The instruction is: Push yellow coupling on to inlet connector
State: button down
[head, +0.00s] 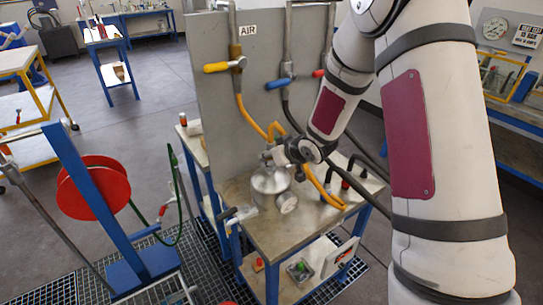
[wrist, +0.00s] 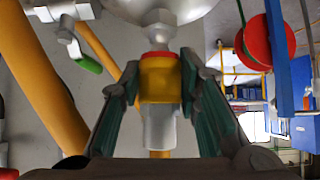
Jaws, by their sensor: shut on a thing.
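In the wrist view, my gripper (wrist: 160,78) is shut on the yellow coupling (wrist: 161,80), a yellow collar with a red ring at its upper end and a silver body below. Directly above it, in line, is the silver inlet connector (wrist: 159,30), under the rounded metal vessel (wrist: 190,6). The coupling's upper end is at or very near the connector's tip; I cannot tell whether it is seated. In the head view, my gripper (head: 284,153) is beside the top of the silver vessel (head: 270,186). The coupling is not clear there.
The vessel stands on a worktable (head: 290,235). Behind it is a grey panel (head: 262,100) marked AIR, with yellow, blue and red valve handles. A yellow hose (head: 246,110) hangs from it. A green-handled valve (wrist: 82,55) is left of the coupling. A red reel (head: 93,188) stands at left.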

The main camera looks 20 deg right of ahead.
aim_at(271, 168)
jog(key=shift+f, duration=0.6)
jog(key=shift+f+b, duration=0.35)
jog(key=shift+f, duration=0.2)
jog(key=c, duration=1.1)
grip_release()
jog(key=shift+r, duration=0.1)
